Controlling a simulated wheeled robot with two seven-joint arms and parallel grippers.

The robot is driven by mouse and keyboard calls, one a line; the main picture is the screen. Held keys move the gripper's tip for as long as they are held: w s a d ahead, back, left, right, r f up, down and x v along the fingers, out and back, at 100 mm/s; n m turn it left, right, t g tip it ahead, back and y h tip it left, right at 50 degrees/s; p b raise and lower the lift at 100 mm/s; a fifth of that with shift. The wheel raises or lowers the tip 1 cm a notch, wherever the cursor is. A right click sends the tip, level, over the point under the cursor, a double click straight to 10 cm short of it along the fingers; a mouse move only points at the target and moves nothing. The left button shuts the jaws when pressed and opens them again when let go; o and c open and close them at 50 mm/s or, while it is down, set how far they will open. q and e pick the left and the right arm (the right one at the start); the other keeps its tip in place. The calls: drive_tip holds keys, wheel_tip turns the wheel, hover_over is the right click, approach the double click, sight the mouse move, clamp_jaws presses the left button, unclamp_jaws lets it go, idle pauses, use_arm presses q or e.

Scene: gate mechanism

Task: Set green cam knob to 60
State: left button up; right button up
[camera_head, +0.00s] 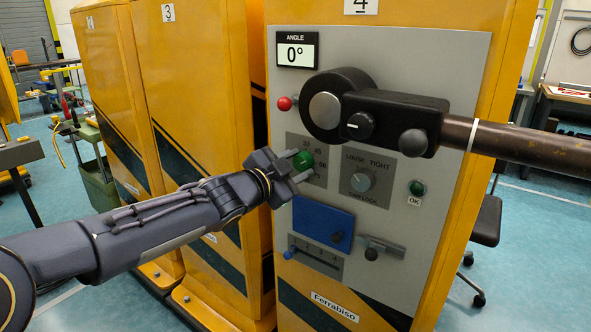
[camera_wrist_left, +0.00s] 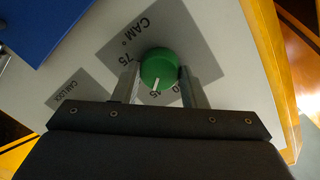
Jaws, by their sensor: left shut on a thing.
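The green cam knob (camera_head: 303,161) sits on a grey scale plate on the panel, with numbers such as 30, 45, 60 and 75 around it. My left gripper (camera_head: 297,166) is at the knob, its fingers on either side of it. The gripper is shut on the knob. The angle display (camera_head: 297,50) reads 0°. My right gripper is not in view.
A black gate-arm hub (camera_head: 340,105) with a brown bar extends right above the knob. A cam lock dial (camera_head: 361,182) marked LOOSE and TIGHT is to the right. A blue cover (camera_head: 323,221) and slider are below. A red knob (camera_head: 285,103) and green OK lamp (camera_head: 417,188) are nearby.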

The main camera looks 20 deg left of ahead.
use_arm(q)
drive_tip(key=m+b, duration=0.1)
drive_tip(key=m, duration=0.3)
drive_tip(key=shift+f+b, duration=0.1)
drive_tip(key=shift+b, duration=0.2)
drive_tip(key=shift+m+y+b, duration=0.4)
drive_tip(key=shift+m+b, duration=0.1)
drive_tip(key=shift+m, duration=0.9)
drive_tip(key=o, duration=1)
drive_tip(key=shift+c, duration=0.2)
drive_tip(key=p+v, duration=0.2)
drive_tip(key=v, duration=0.5)
drive_tip(key=shift+s, duration=0.4)
